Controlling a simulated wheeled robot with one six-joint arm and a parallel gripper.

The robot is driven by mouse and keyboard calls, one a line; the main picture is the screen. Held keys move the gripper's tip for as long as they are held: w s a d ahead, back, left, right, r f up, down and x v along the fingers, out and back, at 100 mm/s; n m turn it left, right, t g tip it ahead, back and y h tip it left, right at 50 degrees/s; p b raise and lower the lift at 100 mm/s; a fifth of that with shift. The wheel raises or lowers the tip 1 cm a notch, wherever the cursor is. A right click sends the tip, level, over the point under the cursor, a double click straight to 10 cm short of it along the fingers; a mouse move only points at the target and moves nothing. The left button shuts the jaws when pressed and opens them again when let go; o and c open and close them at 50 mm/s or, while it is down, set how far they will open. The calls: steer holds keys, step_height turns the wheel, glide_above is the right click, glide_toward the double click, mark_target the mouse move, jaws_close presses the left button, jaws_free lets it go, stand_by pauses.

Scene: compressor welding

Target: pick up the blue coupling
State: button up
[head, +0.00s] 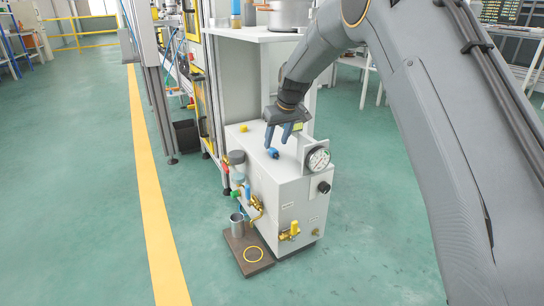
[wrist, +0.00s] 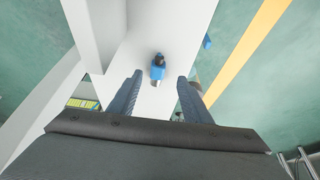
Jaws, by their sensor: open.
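The blue coupling (head: 272,152) lies on the top of a light grey cabinet (head: 285,205). It is a small blue piece with a dark end. In the wrist view the coupling (wrist: 158,68) shows just past the fingertips, midway between them, with a silvery end toward my gripper. My gripper (head: 279,139) is above the cabinet top, close over the coupling, fingers pointing down. In the wrist view my gripper (wrist: 160,76) has its two fingers wide apart with nothing between them. It appears apart from the coupling.
A round pressure gauge (head: 318,159) on an upright plate stands right of the coupling. A small yellow piece (head: 243,128) lies at the back left of the cabinet top. A white shelf (head: 250,34) with a metal pot (head: 289,14) rises behind. Brass fittings line the cabinet's front.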

mark_target(274, 150)
steer(key=shift+w+d+f, duration=0.1)
steer(key=shift+w+f, duration=0.2)
steer(key=shift+f, duration=0.15)
steer(key=b+x, duration=0.3)
steer(key=x, duration=0.1)
steer(key=shift+w+a+f, duration=0.2)
steer(key=shift+w+a, duration=0.05)
steer(key=shift+w, duration=0.05)
jaws_close()
